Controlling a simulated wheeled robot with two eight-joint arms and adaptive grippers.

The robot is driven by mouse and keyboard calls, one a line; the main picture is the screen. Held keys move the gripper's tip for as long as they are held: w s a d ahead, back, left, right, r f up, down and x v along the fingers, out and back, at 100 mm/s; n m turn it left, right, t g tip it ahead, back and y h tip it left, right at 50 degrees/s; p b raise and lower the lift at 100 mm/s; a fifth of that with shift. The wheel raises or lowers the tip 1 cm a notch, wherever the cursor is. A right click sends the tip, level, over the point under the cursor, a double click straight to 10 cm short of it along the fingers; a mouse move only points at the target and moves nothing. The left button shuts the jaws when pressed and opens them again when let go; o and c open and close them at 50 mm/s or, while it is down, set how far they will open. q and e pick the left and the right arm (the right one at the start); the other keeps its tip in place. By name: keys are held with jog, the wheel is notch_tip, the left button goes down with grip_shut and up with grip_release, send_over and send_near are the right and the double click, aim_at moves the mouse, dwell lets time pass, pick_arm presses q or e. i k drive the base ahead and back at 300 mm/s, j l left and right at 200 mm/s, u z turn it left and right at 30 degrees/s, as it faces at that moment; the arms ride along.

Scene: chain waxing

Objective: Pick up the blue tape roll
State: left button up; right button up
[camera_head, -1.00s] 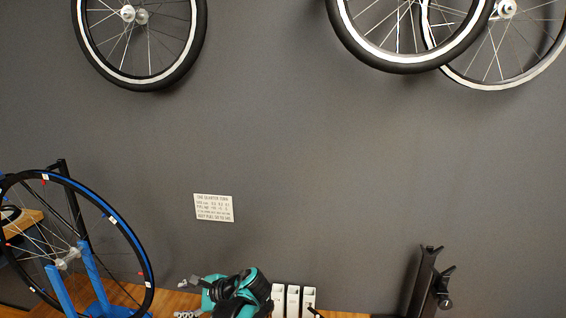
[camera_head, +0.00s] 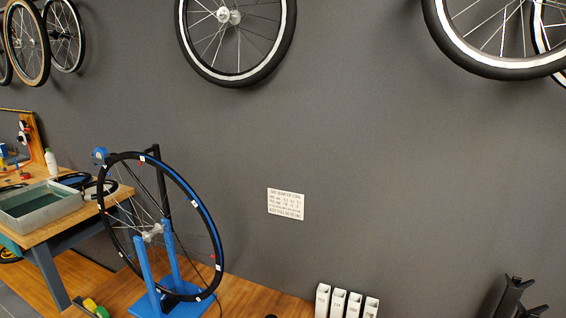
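I cannot make out a blue tape roll for certain. A small blue round item (camera_head: 100,156) shows just left of the top of the wheel on the stand; I cannot tell what it is. Another small blue item (camera_head: 4,151) is at the left edge, on the far workbench, and is cut off by the frame. Neither of my grippers is in view.
A bicycle wheel (camera_head: 107,195) stands in a blue truing stand (camera_head: 146,265) on a wooden surface (camera_head: 240,300). Left is a workbench (camera_head: 95,215) with a grey tray (camera_head: 40,212) and white bottle (camera_head: 51,163). White upright holders (camera_head: 338,303) stand lower right. Wheels hang above.

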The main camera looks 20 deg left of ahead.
aim_at(98, 152)
jog(key=u, duration=1.35)
jog(key=i+j+z, duration=0.1)
jog(key=z, duration=0.35)
jog(key=j+z, duration=0.2)
jog(key=z, duration=0.25)
jog(key=i+j+z, duration=0.1)
jog(key=z, duration=0.35)
jog(key=j, duration=0.1)
